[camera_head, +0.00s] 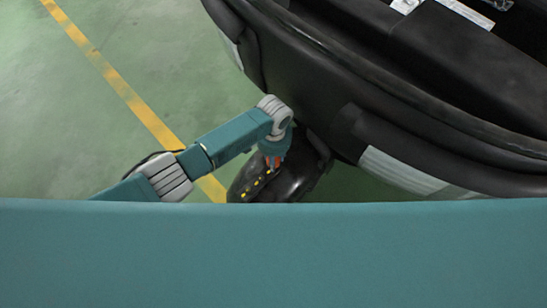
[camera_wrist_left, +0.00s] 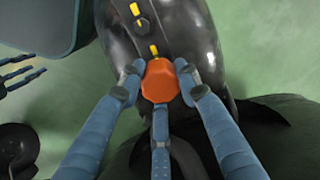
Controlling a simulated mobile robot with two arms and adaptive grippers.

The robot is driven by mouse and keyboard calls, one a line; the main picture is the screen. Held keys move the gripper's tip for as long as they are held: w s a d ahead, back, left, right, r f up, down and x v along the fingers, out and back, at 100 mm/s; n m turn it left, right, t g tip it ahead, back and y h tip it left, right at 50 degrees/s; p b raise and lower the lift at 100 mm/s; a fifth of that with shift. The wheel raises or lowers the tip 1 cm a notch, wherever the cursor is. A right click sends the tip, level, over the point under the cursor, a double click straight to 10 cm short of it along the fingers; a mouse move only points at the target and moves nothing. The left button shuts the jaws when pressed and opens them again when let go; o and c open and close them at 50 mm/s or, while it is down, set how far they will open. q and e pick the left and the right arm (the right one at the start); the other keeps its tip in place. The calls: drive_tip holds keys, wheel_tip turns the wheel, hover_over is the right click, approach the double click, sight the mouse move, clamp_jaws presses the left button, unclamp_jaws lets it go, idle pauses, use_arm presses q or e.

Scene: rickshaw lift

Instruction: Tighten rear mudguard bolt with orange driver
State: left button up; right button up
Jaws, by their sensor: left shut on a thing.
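The black rear mudguard (camera_head: 290,180) carries a row of yellow marks beside its bolts. In the left wrist view the mudguard (camera_wrist_left: 185,35) shows one dark hex bolt (camera_wrist_left: 142,25) and two yellow marks. My left gripper (camera_wrist_left: 158,88) has its three blue fingers closed around the orange driver (camera_wrist_left: 160,80), whose hexagonal end faces the camera. The driver lies over the mudguard by the lower yellow mark and hides what is under it. In the head view my left gripper (camera_head: 275,152) reaches down onto the mudguard. My right gripper (camera_wrist_left: 18,72) shows at the left edge, fingers apart and empty.
The dark rickshaw body (camera_head: 400,90) fills the upper right of the head view, close beside my left arm. Green floor with a yellow line (camera_head: 120,88) lies clear at the left. A dark round part (camera_wrist_left: 18,145) shows lower left in the wrist view.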

use_arm(q)
drive_tip(key=shift+f, duration=0.4)
drive_tip(key=m, duration=0.3)
drive_tip(key=shift+m, duration=0.3)
drive_tip(key=shift+r+p, duration=3.55)
drive_tip(key=shift+r, duration=0.05)
drive_tip(key=shift+s+f, duration=0.1)
